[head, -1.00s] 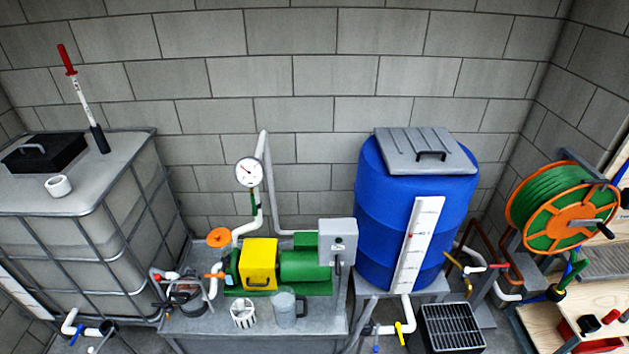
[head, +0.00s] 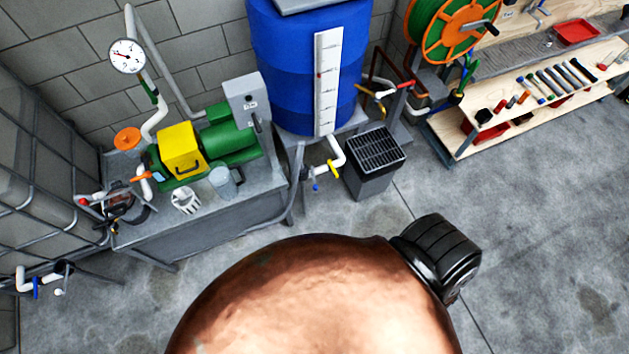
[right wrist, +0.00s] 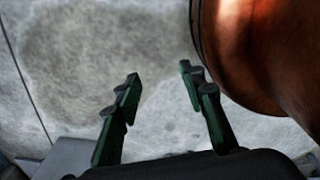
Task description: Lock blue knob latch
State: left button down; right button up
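No part in the head view can be clearly made out as a blue knob latch. Small blue parts show on the pipe below the hose reel (head: 455,97), under the yellow valve handle (head: 316,188) below the blue barrel, and on the outlet of the caged tank (head: 36,288). My right gripper (right wrist: 158,72) shows in the right wrist view with its two dark green fingers apart. The gap between them is empty, with only grey floor behind. Neither gripper can be seen in the head view. My left gripper is in no view.
A blue barrel (head: 288,65) stands by the wall. A pump (head: 230,142) sits on a grey bench (head: 215,220). A black grated bin (head: 376,150) stands beside it. A wooden workbench (head: 560,85) with tools is at upper right. Floor at right is clear.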

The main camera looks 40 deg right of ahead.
aim_at(316, 187)
jog(key=z, duration=2.5)
jog(key=k, duration=0.8)
jog(key=u, duration=1.4)
